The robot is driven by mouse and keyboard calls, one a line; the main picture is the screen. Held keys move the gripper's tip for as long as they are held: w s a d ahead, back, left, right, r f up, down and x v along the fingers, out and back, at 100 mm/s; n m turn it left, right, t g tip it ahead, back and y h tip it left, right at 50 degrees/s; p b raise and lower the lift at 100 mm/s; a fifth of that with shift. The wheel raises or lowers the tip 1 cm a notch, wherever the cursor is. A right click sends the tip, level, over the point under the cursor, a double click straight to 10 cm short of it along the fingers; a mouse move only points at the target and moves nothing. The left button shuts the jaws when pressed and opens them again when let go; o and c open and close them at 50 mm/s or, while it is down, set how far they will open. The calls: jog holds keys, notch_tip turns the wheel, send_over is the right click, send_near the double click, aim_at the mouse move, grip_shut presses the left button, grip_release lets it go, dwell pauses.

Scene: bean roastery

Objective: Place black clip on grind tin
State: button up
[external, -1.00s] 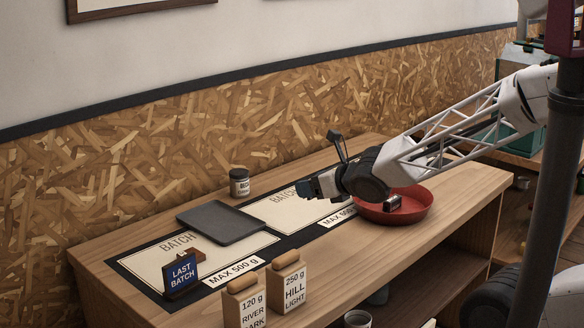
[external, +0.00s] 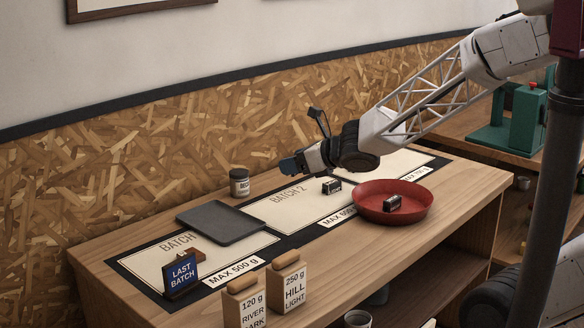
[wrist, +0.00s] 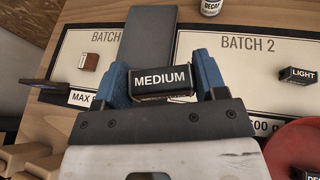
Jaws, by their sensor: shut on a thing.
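My gripper is shut on a small black block with a white "MEDIUM" label, the MEDIUM block (wrist: 160,82). My gripper (wrist: 163,78) has a blue finger on each side of it. In the external view my gripper (external: 290,166) is raised over the counter, and the block is hard to make out there. Similar black blocks are the LIGHT block (external: 331,186), also in the wrist view (wrist: 298,75), and another block (external: 391,203) inside the red dish (external: 420,209).
A dark grey tray (external: 212,225) lies by the BATCH panels, with a labelled jar (external: 239,184) behind it. A LAST BATCH sign (external: 181,275) and a small brown-and-white item (wrist: 88,62) are at left.

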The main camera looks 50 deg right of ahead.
jog(key=w+d+f+n+g+y, duration=0.3)
jog(key=w+n+y, duration=0.3)
jog(key=w, duration=0.6)
jog(key=shift+d+f, duration=0.7)
send_over(239, 172)
jog(key=shift+f, duration=0.75)
dwell(0.5)
jog(key=shift+g, duration=0.3)
jog(key=shift+f, duration=1.75)
jog(key=shift+f, duration=0.1)
